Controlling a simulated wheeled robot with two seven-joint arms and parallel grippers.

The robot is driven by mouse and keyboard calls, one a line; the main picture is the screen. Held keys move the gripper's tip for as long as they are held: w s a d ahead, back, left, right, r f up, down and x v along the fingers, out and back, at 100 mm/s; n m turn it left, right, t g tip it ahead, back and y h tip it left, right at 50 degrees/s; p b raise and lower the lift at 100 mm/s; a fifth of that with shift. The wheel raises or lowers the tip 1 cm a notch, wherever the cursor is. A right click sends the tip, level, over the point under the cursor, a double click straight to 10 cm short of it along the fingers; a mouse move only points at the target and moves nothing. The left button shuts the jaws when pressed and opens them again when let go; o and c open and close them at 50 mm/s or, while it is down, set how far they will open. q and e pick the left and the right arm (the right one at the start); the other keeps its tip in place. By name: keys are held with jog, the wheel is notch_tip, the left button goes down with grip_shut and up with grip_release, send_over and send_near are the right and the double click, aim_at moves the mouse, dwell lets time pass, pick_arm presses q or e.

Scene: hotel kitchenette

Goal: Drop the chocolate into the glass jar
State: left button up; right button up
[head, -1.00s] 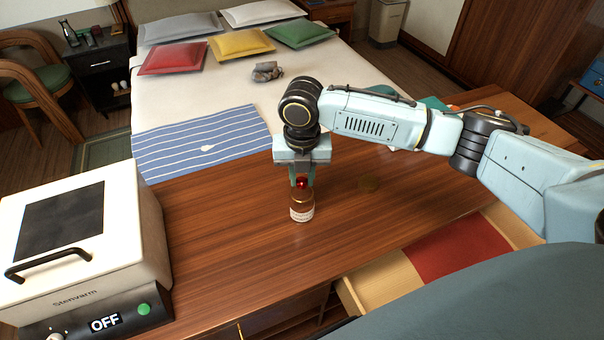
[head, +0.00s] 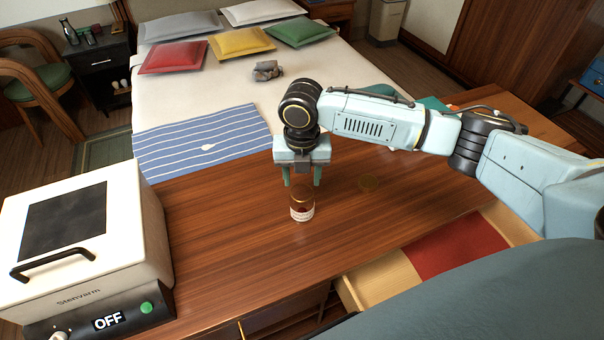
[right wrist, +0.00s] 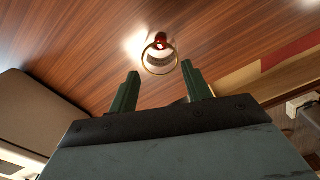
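The glass jar (head: 302,212) stands upright on the wooden counter, with a gold rim and a white label. The chocolate is no longer between my fingers; a red patch, seemingly the chocolate (right wrist: 160,38), shows at the jar in the right wrist view, by the far side of its rim (right wrist: 147,62). In the head view the jar's inside looks dark red. My right gripper (head: 302,178) is open and empty just above and behind the jar, its two green fingers apart. They also show in the right wrist view (right wrist: 160,90). My left gripper is out of view.
A white appliance (head: 140,215) marked OFF stands at the left. An open drawer (head: 385,283) with a red lining juts out at the front right. The counter around the jar is clear.

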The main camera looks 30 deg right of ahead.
notch_tip(320, 180, up, 13)
jog(key=shift+r+p, duration=0.2)
jog(key=shift+p, duration=0.25)
dwell(0.6)
